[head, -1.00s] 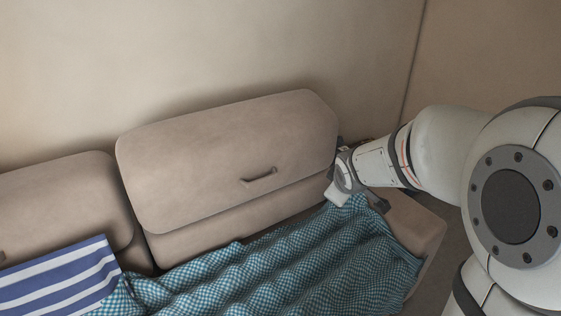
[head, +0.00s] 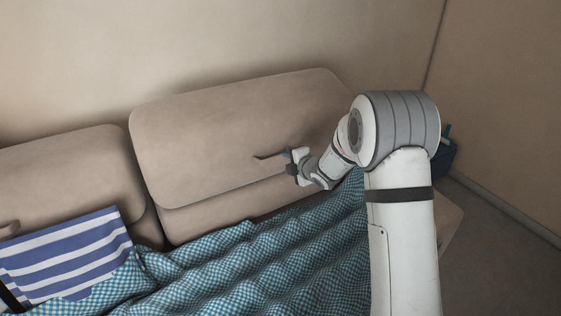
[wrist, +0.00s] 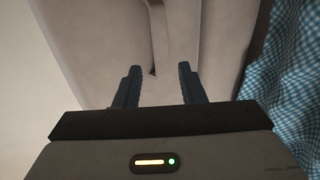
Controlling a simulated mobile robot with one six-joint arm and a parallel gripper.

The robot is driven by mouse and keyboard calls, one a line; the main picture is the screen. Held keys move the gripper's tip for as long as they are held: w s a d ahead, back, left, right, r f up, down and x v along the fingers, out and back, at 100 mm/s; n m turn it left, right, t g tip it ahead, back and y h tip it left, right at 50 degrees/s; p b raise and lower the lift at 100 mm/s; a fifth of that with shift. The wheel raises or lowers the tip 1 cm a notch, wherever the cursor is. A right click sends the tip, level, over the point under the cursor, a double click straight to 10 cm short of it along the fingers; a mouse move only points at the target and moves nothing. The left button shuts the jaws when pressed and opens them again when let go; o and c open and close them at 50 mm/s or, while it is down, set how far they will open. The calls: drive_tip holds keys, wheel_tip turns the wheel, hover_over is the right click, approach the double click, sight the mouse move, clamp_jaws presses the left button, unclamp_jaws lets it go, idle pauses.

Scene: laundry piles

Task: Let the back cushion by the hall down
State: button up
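The right back cushion (head: 235,130) is a beige padded panel leaning upright against the wall, with a dark pull handle (head: 268,157) low on its face. In the wrist view the handle (wrist: 156,35) runs up from between the fingers, just ahead of their tips. My gripper (head: 288,158) is at the right end of the handle, close to the cushion's face. Its two dark fingers (wrist: 157,74) are apart, with a gap between them. Whether they touch the handle cannot be told.
A teal checked blanket (head: 270,265) covers the seat below the cushion. A blue striped cloth (head: 70,258) lies at the left, before the left back cushion (head: 75,185). A dark blue container (head: 444,160) stands past the right end; floor (head: 500,245) is bare there.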

sight(277, 159)
drive_tip(key=x, duration=0.9)
drive_tip(key=shift+f, duration=0.15)
drive_tip(key=shift+w+a+f, duration=0.2)
drive_tip(key=shift+w+a, duration=0.15)
drive_tip(key=shift+w, duration=0.1)
drive_tip(key=shift+w+a, duration=0.1)
drive_tip(key=shift+w, duration=0.05)
drive_tip(key=shift+r, duration=0.1)
drive_tip(key=shift+w+f, duration=0.15)
drive_tip(key=shift+f, duration=0.1)
clamp_jaws()
drive_tip(key=shift+f, duration=0.1)
